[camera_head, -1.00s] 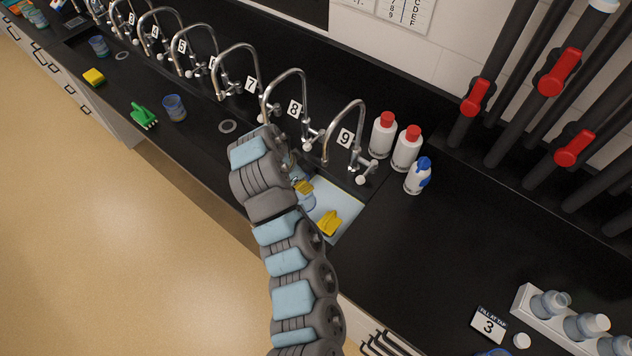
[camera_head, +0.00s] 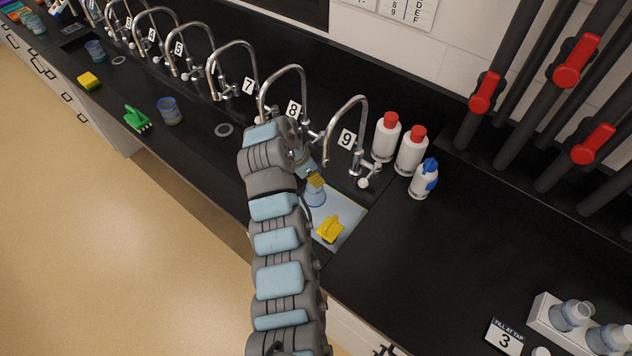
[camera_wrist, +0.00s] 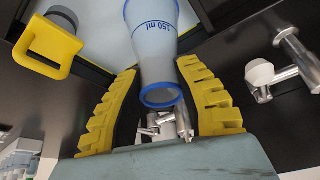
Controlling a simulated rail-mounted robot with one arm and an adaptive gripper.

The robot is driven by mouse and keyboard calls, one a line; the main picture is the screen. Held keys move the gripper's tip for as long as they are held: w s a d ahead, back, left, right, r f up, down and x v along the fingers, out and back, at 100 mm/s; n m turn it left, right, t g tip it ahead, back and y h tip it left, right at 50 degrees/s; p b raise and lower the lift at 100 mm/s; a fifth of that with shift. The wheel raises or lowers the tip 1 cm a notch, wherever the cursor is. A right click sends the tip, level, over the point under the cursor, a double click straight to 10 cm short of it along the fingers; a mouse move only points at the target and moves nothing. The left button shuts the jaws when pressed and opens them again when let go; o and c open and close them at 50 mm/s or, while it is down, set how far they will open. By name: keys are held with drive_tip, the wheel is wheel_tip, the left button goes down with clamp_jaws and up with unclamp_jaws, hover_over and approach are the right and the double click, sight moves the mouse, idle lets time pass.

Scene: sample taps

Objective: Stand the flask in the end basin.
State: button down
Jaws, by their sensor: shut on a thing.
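The flask (camera_wrist: 153,45) is clear with a blue rim and a "150 ml" mark. In the wrist view its neck is between the yellow fingers of my gripper (camera_wrist: 160,110), which is shut on it. In the head view the flask (camera_head: 316,196) shows below my gripper (camera_head: 314,180), within the outline of the pale end basin (camera_head: 351,214), by tap 9. I cannot tell whether its base touches the basin floor. My arm hides the basin's left part.
A yellow piece (camera_head: 329,229) is at the basin's front, near the flask. Tap 9 (camera_head: 345,115) arches behind my gripper. Red-capped bottles (camera_head: 411,152) and a blue-topped bottle (camera_head: 423,180) stand right of the basin.

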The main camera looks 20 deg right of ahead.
drive_tip(key=shift+w+d+f, duration=0.45)
drive_tip(key=shift+f, duration=0.3)
drive_tip(key=shift+f, duration=0.1)
drive_tip(key=shift+d+f, duration=0.1)
wheel_tip(320, 180, down, 3)
drive_tip(key=shift+r, duration=0.15)
drive_tip(key=shift+w, duration=0.15)
drive_tip(key=shift+f, duration=0.35)
drive_tip(key=c, duration=0.8)
unclamp_jaws()
drive_tip(key=shift+c, duration=0.2)
